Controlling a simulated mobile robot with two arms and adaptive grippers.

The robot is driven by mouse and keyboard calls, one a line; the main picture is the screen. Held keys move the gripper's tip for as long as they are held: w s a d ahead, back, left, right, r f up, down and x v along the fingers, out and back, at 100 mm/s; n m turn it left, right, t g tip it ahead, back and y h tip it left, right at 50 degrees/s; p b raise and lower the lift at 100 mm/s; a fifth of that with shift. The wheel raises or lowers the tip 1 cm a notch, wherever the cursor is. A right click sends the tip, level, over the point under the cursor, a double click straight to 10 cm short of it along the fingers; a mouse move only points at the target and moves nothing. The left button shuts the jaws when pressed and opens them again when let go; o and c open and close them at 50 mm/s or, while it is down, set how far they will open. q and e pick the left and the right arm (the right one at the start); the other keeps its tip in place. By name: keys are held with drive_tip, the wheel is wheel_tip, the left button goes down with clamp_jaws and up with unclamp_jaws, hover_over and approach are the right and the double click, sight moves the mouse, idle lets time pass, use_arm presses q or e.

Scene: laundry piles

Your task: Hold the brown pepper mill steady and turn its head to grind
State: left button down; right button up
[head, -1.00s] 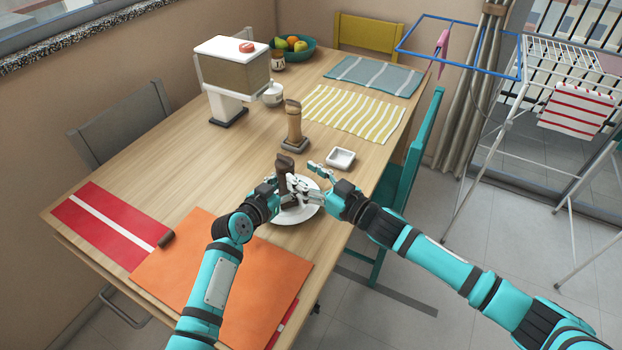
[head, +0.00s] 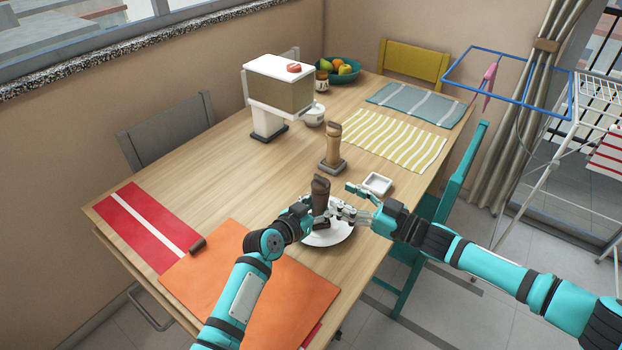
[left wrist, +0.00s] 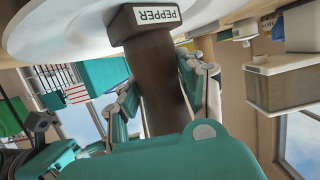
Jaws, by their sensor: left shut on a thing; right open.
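The dark brown pepper mill (head: 320,190) stands upright on a white plate (head: 340,238) in the head view. In the left wrist view, which is upside down, the mill (left wrist: 158,85) shows a white PEPPER label on its square base. My left gripper (head: 314,213) is shut on the mill's body; its fingers also show along the mill's side in the left wrist view. My right gripper (head: 342,200) is open just right of the mill, its fingers spread. I cannot tell whether it touches the mill. My left gripper partly hides the mill's lower body.
A lighter wooden mill (head: 332,143) on a dark base stands behind. A small white square dish (head: 377,184) sits close to my right gripper. An orange mat (head: 225,315), a red mat (head: 135,215) and a brown roll (head: 197,244) lie left. The table's middle left is clear.

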sight(313, 180)
drive_tip(key=shift+w+d+r+g, duration=0.1)
drive_tip(key=shift+w+d+g, duration=0.1)
drive_tip(key=shift+d+g, duration=0.15)
drive_tip(key=shift+w, duration=0.1)
drive_tip(key=x, duration=1.1)
drive_tip(key=shift+w+a+r, duration=0.15)
drive_tip(key=shift+a+r, duration=0.05)
drive_tip(key=shift+a, duration=0.05)
drive_tip(key=c, duration=1.1)
clamp_jaws()
drive_tip(key=shift+d, duration=0.15)
